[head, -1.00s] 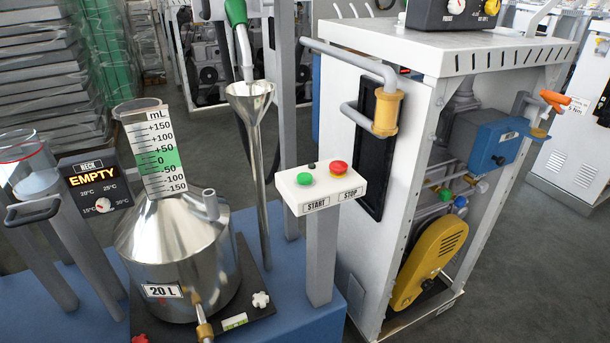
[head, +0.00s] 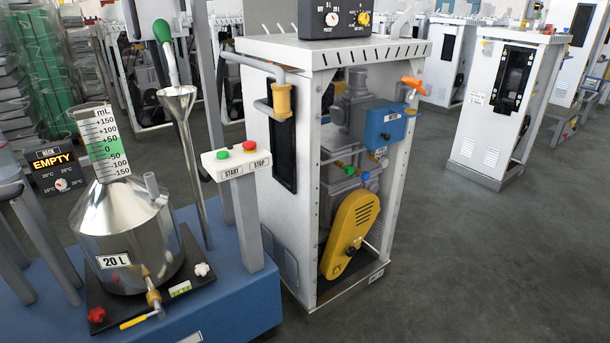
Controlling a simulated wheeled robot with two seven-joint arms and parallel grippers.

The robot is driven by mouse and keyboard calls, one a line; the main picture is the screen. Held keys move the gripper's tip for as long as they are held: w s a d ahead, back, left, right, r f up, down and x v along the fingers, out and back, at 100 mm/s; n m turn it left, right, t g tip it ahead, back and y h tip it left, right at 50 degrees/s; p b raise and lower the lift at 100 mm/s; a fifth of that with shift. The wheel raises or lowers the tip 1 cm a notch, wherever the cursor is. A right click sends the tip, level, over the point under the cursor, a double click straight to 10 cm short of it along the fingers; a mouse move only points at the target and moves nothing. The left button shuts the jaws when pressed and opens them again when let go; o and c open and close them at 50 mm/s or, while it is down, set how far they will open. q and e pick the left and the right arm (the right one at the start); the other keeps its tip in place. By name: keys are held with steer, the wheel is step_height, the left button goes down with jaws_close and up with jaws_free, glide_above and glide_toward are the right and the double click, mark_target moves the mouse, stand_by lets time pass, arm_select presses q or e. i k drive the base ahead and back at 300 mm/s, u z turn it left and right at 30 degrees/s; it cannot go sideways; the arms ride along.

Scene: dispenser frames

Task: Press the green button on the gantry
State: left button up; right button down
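The green button (head: 223,154), marked START, sits on top of a white control box (head: 237,166) on a grey post. A red button (head: 249,146), marked STOP, is beside it on the right. The post stands on a blue base next to a steel 20 L vessel (head: 125,235) and a tall steel funnel (head: 177,95). A nozzle with a green grip (head: 163,33) hangs above the funnel. Neither of my grippers is in the head view.
A white dispenser cabinet (head: 280,210) with a yellow belt cover (head: 350,234) stands right of the box, with a pipe handle sticking out toward it. A display reading EMPTY (head: 54,167) is at the left. The grey floor (head: 480,265) at the right is clear.

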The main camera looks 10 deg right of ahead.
mark_target(221, 154)
steer(key=z, duration=0.25)
steer(key=k, duration=0.45)
steer(key=u, duration=0.7)
steer(key=i, duration=0.7)
steer(key=u, duration=0.6)
steer(key=i, duration=0.95)
steer(key=z, duration=0.7)
steer(key=i, duration=0.3)
steer(key=z, duration=0.25)
